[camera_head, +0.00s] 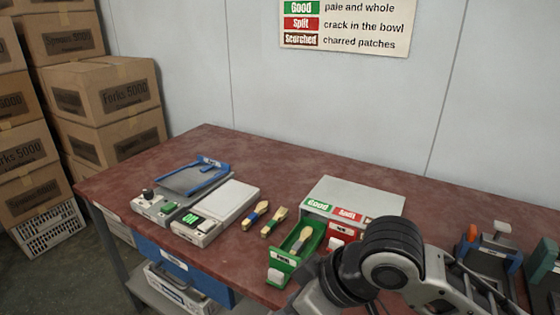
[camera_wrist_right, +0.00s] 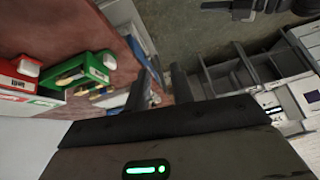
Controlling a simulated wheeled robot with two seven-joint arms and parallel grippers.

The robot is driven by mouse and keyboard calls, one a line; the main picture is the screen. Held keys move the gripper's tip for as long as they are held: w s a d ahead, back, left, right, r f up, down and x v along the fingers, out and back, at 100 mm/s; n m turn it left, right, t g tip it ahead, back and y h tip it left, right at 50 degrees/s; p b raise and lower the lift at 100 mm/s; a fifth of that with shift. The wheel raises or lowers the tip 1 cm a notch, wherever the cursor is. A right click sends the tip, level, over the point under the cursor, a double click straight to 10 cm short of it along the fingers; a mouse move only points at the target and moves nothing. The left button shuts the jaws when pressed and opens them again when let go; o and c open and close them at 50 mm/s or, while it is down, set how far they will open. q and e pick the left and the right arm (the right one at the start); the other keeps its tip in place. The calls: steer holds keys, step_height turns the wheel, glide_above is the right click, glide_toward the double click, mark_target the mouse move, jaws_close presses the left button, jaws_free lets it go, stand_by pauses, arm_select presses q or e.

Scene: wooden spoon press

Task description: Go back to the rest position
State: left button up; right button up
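My right arm (camera_head: 390,262) reaches in from the bottom right of the head view, in front of the table's near edge. The right gripper (camera_wrist_right: 158,76) shows in the right wrist view, its two dark fingers apart with nothing between them. My left arm and gripper are out of view. The green drawer (camera_head: 283,265), labelled Good, is pulled out of the grey sorting box (camera_head: 350,196), with a wooden spoon (camera_head: 299,240) in it. Two banded spoons, one (camera_head: 255,215) and another (camera_head: 275,221), lie on the table left of the drawer.
A press (camera_head: 180,190) with a blue frame and a grey box (camera_head: 215,212) with a lit green ON display stand left on the red table (camera_head: 270,165). The red drawer (camera_head: 340,235) is partly hidden by my arm. An orange-and-grey fixture (camera_head: 487,250) stands at right. Cartons (camera_head: 105,90) are stacked left.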

step_height(320, 180, down, 10)
steer(key=w+d+m+t+y, duration=0.1)
steer(key=d+m+t, duration=0.1)
steer(key=m+t, duration=0.35)
steer(key=s+d+f+m+t+h, duration=0.2)
steer(key=s+d+f+m+h, duration=0.1)
steer(key=s+d+f, duration=0.6)
step_height(320, 180, down, 3)
steer(key=shift+s+d+r+h, duration=0.15)
steer(key=shift+d+h, duration=0.55)
steer(key=shift+d, duration=0.35)
